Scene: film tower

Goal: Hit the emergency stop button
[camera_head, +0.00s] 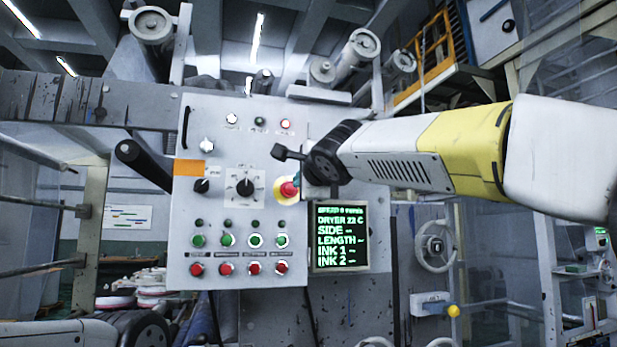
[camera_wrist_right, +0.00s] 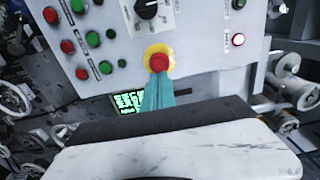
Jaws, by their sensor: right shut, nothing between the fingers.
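The emergency stop button (camera_head: 288,190) is a red mushroom head on a yellow ring, at the right side of the light grey control panel. In the right wrist view the button (camera_wrist_right: 159,62) sits straight ahead of my right gripper. My right gripper (camera_head: 297,180) is at the button in the head view, largely hidden by my own wrist. Its teal fingers (camera_wrist_right: 158,82) are shut and empty, with their tips overlapping the button's lower edge in the wrist view. I cannot tell whether they touch it. My left gripper is out of view; part of my left arm shows at lower left.
The control panel (camera_head: 225,262) carries green and red buttons, black knobs and small lamps. A screen (camera_head: 340,237) with green text stands just below right of the stop button. A black handle (camera_head: 143,163) juts out at left. Rollers are above.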

